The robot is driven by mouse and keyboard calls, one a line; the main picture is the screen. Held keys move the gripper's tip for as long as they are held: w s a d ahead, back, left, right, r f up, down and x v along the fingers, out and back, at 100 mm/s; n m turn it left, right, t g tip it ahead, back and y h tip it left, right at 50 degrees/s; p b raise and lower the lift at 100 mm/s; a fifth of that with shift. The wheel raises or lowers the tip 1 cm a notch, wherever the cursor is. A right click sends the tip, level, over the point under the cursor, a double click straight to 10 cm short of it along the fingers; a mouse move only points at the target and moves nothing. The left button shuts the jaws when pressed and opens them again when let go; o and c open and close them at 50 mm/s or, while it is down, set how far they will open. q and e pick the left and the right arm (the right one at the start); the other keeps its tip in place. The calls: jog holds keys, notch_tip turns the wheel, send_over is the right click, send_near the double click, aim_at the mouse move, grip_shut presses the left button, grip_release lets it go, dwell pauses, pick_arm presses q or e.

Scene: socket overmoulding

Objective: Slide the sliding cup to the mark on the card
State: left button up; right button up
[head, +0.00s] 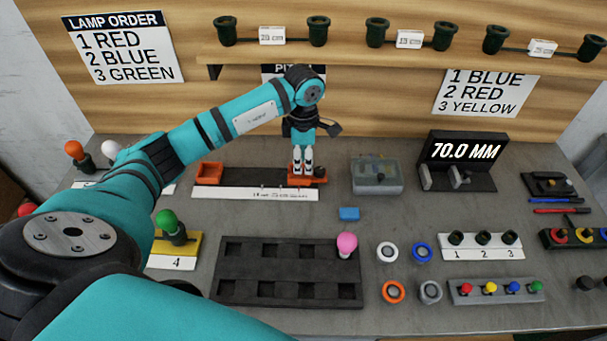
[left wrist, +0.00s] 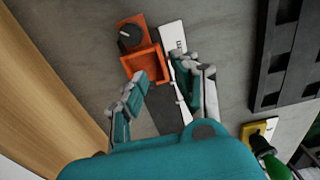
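A dark track (head: 250,178) with a white scale strip (head: 255,193) lies at the back of the bench. One orange cup (head: 208,170) is at its left end; another orange cup (head: 320,180) is at its right part. The right cup, with a black knob, also shows in the left wrist view (left wrist: 143,64), open and empty. My left gripper (head: 303,170) points down at the right cup. In the wrist view (left wrist: 163,77) its fingers are apart near the cup's walls; contact cannot be told. The PITCH card (head: 293,70) is mostly hidden behind my arm. My right gripper is out of view.
A grey device (head: 377,176) and a 70.0 MM display (head: 466,152) stand right of the track. A green lamp on a yellow base (head: 178,243) stands front left.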

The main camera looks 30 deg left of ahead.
aim_at(303, 179)
pick_arm(q)
notch_tip(303, 179, down, 7)
jog(key=shift+r, duration=0.2)
grip_shut()
dwell(0.5)
